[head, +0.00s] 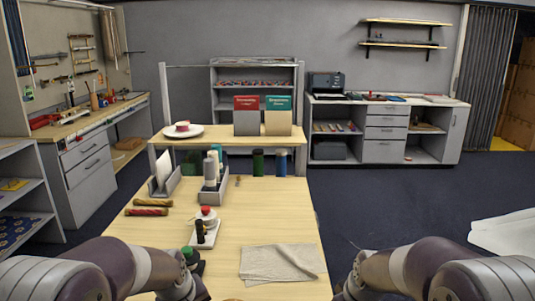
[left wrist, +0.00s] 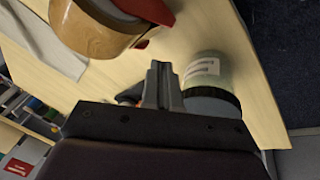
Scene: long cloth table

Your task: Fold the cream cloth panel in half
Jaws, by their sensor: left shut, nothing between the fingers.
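The cream cloth panel (head: 282,263) lies at the near right of the table, with slightly skewed, layered-looking edges on its left and lower sides. I cannot tell for sure how its layers lie. A pale part of it seems to show at the upper left of the left wrist view (left wrist: 40,48). My left gripper (left wrist: 160,78) is shut and empty, apart from the cloth, between a round wooden object and a jar.
The jar (left wrist: 212,85) with a dark lid is right beside my left fingers; the round wooden object (left wrist: 85,35) is above them. A white tray (head: 204,236) with small bottles, rolled cloths (head: 150,207) and a bottle caddy (head: 211,192) stand farther back.

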